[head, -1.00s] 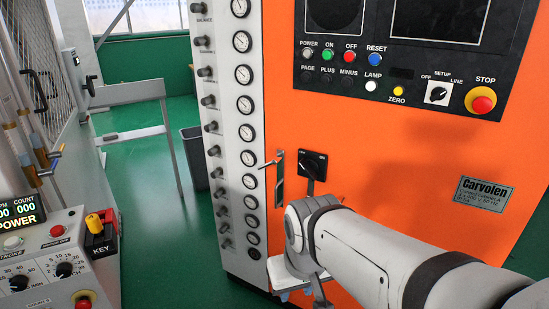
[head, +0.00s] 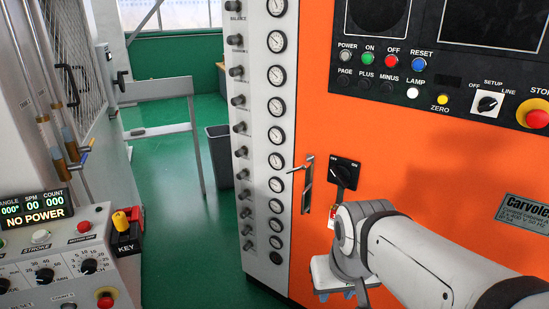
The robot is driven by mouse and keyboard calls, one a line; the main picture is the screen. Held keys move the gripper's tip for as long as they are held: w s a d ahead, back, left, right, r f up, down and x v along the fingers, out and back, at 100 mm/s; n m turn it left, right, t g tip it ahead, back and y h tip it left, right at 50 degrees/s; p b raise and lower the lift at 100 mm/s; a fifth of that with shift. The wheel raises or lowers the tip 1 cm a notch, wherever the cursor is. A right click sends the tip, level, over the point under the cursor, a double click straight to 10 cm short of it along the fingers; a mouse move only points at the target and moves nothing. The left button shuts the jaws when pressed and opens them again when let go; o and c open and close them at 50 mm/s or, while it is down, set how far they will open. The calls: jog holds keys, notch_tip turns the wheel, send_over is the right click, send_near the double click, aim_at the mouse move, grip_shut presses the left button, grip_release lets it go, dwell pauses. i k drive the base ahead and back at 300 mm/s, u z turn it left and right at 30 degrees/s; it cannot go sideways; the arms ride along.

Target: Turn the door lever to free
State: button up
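The door lever (head: 300,169) is a thin metal handle near the top of a narrow upright plate (head: 307,190) on the orange cabinet door. It points left and slightly down. My gripper (head: 338,284) is at the lower middle of the head view, below and to the right of the lever and apart from it. Its white body shows under the wrist. Its fingers are not clear, so I cannot tell whether it is open or shut.
A column of gauges (head: 276,161) runs to the left. A control console (head: 60,255) stands at lower left. Green floor (head: 170,220) lies clear between.

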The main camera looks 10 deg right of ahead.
aim_at(309, 162)
jog(key=i, duration=0.9)
jog(key=z, duration=0.05)
